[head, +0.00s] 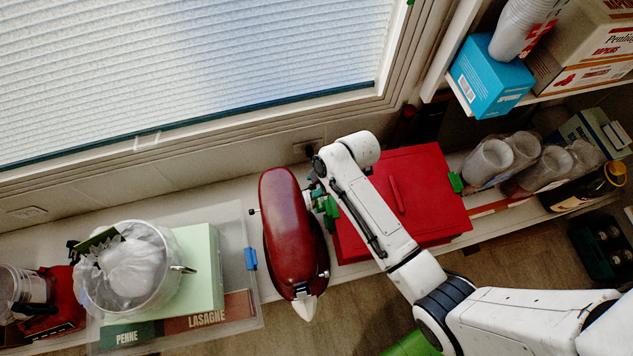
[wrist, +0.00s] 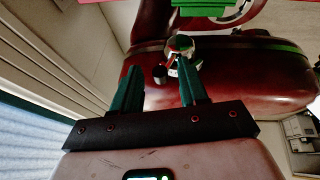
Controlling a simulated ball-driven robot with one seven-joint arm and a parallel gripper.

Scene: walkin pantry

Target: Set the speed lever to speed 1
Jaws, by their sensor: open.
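The dark red stand mixer (head: 288,235) stands on the counter, its rounded head seen from above. My gripper (head: 326,203) is at the mixer's right side in the head view, close beside it. In the wrist view my gripper (wrist: 158,64) is open, its two green fingers apart and pointing at the mixer body (wrist: 235,85). A silver round knob (wrist: 180,45) and a small dark knob (wrist: 160,74) on the mixer show near the fingertips, the dark one between the fingers. I cannot tell which is the speed lever, nor whether the fingers touch either.
A red box (head: 425,195) lies right of the mixer, under my arm. On the left are a clear bin (head: 240,215) with pasta boxes and a bagged pot (head: 140,270). The window (head: 190,70) is behind. Cups and a bottle stand at right.

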